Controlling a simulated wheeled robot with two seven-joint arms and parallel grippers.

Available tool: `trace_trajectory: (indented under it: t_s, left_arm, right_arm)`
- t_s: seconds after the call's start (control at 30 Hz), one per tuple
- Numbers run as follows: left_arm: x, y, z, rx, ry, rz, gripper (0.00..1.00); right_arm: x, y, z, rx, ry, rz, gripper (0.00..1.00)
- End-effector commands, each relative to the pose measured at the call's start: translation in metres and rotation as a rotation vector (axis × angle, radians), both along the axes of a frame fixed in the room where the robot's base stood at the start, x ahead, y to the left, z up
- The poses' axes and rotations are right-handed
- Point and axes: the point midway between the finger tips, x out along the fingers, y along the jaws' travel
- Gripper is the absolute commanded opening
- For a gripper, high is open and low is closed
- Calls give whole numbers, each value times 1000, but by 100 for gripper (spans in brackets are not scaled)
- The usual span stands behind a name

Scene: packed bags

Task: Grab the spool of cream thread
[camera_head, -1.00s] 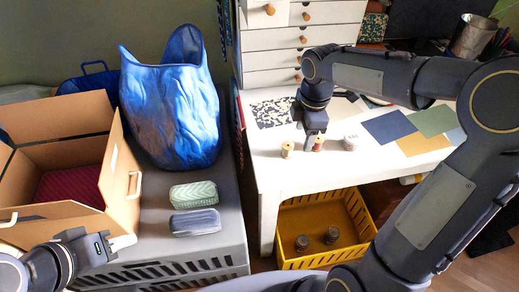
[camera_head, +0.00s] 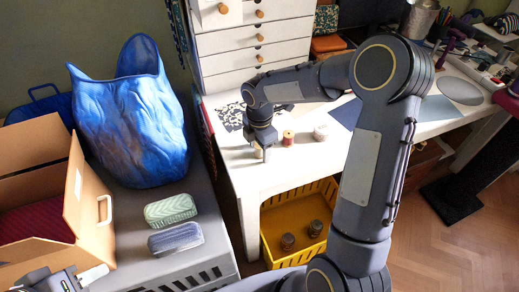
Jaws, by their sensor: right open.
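A small cream spool (camera_head: 258,152) stands on the white table (camera_head: 228,165) near its front left edge, partly hidden by my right gripper. My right gripper (camera_head: 264,155) points down right at this spool and is open, with a finger in front of it. I cannot tell whether the fingers touch it. A spool of red thread (camera_head: 288,138) stands just right of the gripper, and a pale round item (camera_head: 320,132) stands farther right. My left gripper (camera_head: 94,274) is at the bottom left beside the cardboard box; its finger gap is not clear.
A white drawer unit (camera_head: 262,55) stands behind the spools. A yellow crate (camera_head: 268,240) with two dark jars sits under the table. A blue bag (camera_head: 130,115), a green case (camera_head: 170,210), a grey-blue case (camera_head: 176,237) and an open cardboard box (camera_head: 68,195) are at the left.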

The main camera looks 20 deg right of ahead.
Motion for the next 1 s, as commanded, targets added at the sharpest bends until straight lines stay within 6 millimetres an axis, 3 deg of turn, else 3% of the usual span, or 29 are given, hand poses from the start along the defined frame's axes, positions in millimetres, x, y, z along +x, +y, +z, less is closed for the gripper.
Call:
trace_trajectory:
  t_s: [0.13, 0.5, 0.77, 1.0]
  left_arm:
    - [0, 0, 0, 0, 0, 0, 36]
    - [0, 0, 0, 0, 0, 0, 36]
    - [0, 0, 0, 0, 0, 0, 36]
    - [0, 0, 4, 0, 0, 0, 36]
  right_arm:
    - [0, 0, 0, 0, 0, -1, 54]
    - [0, 0, 1, 0, 0, 0, 10]
    - [0, 0, 3, 0, 0, -1, 9]
    - [1, 0, 26, -1, -3, -1, 9]
